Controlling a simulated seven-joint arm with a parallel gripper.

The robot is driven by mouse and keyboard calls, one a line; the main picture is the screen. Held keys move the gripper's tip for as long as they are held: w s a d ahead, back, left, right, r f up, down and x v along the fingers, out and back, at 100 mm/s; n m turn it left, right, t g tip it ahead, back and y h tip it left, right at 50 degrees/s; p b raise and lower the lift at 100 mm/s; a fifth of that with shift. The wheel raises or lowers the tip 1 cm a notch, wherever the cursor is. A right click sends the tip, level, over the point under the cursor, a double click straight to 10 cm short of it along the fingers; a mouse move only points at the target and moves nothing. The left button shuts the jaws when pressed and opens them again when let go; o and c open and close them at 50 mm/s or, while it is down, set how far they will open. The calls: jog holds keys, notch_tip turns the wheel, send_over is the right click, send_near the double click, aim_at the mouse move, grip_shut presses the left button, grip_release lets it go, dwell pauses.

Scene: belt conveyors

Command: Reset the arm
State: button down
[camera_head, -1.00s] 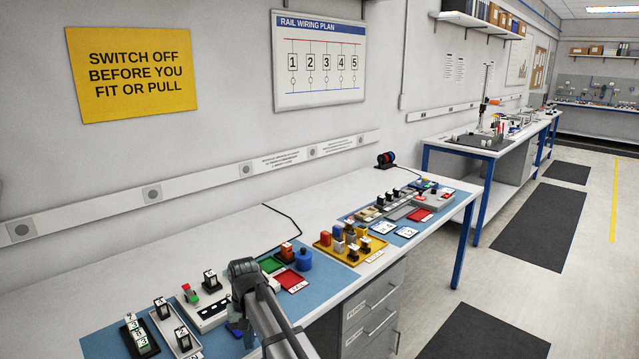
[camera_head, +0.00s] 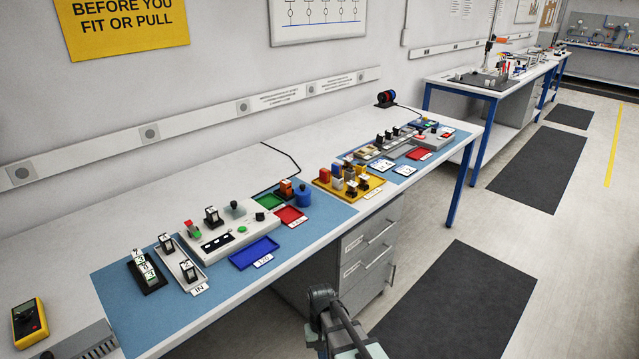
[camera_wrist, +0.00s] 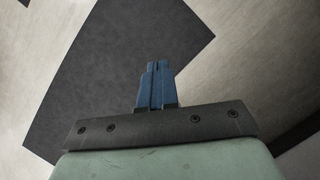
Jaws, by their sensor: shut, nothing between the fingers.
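My gripper shows in the wrist view (camera_wrist: 157,84) with its two blue fingers pressed together and nothing between them. Below the fingers in that view are only the floor and a dark floor mat (camera_wrist: 120,60). In the head view my arm (camera_head: 335,315) is at the bottom centre, in front of the bench's front edge and clear of the things on it. The fingers themselves cannot be made out in the head view.
A yellow meter (camera_head: 30,322) lies at the left. Drawers (camera_head: 367,250) stand under the bench. The floor at right is open.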

jog(key=s+d+f+g, duration=0.1)
jog(key=s+d+f, duration=0.4)
jog(key=s, duration=0.4)
jog(key=s+d+f+m+g, duration=0.1)
jog(key=s+d+f, duration=0.4)
jog(key=s, duration=0.5)
jog(key=s+d+f+g, duration=0.1)
jog(key=s+d+f, duration=0.5)
jog(key=s+f, duration=0.2)
jog(key=shift+s+f, duration=0.3)
jog(key=shift+s, duration=0.5)
jog(key=c, duration=1.8)
grip_release()
